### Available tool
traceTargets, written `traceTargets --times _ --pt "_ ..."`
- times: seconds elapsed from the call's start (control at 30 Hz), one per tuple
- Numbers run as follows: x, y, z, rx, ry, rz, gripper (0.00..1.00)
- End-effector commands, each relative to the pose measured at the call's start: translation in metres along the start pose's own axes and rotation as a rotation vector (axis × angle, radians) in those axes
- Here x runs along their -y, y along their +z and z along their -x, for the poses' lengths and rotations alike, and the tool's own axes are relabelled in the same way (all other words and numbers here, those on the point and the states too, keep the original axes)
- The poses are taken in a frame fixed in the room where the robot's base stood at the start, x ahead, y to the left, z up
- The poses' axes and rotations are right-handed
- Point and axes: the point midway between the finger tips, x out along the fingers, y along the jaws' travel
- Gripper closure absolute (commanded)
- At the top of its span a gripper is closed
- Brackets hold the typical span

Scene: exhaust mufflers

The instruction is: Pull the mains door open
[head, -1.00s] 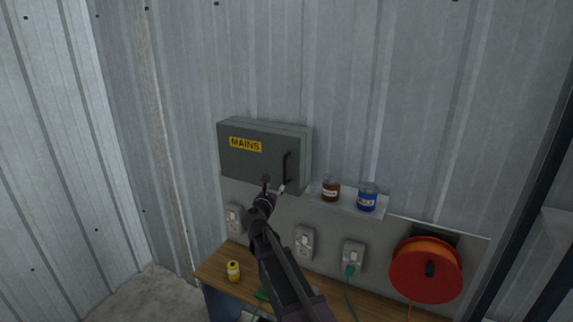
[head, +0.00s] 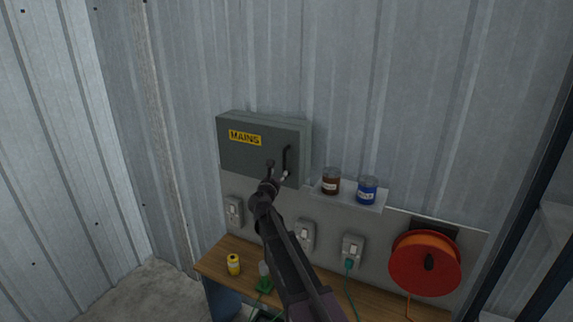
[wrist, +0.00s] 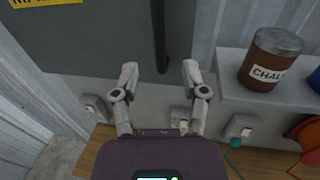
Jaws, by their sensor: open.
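The grey mains box (head: 240,155) hangs on the wall with its door shut and a yellow MAINS label (head: 245,137) on the door. A black vertical bar handle (head: 287,160) is on the door's right side; it also shows in the wrist view (wrist: 160,45). My gripper (head: 278,172) is in front of the lower right of the door, near the handle's lower end. In the wrist view my gripper (wrist: 160,70) has its fingers apart, with the handle's lower end seen between and beyond them. I cannot tell whether anything touches.
A small shelf (head: 349,200) right of the box holds a brown jar (head: 331,181) and a blue jar (head: 367,190).

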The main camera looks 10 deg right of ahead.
Motion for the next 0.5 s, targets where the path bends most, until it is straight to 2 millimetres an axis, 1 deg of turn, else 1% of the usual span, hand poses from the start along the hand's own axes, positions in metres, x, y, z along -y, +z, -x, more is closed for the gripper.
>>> traceTargets --times 0.03,0.2,0.4,0.5 --pt "-0.002 0.000 -0.011 0.000 -0.001 0.000 0.43" --pt "-0.001 0.000 -0.038 0.000 -0.001 0.000 0.43" --pt "-0.002 0.000 -0.065 0.000 0.000 0.000 0.43" --pt "-0.001 0.000 -0.075 0.000 0.000 0.000 0.43"
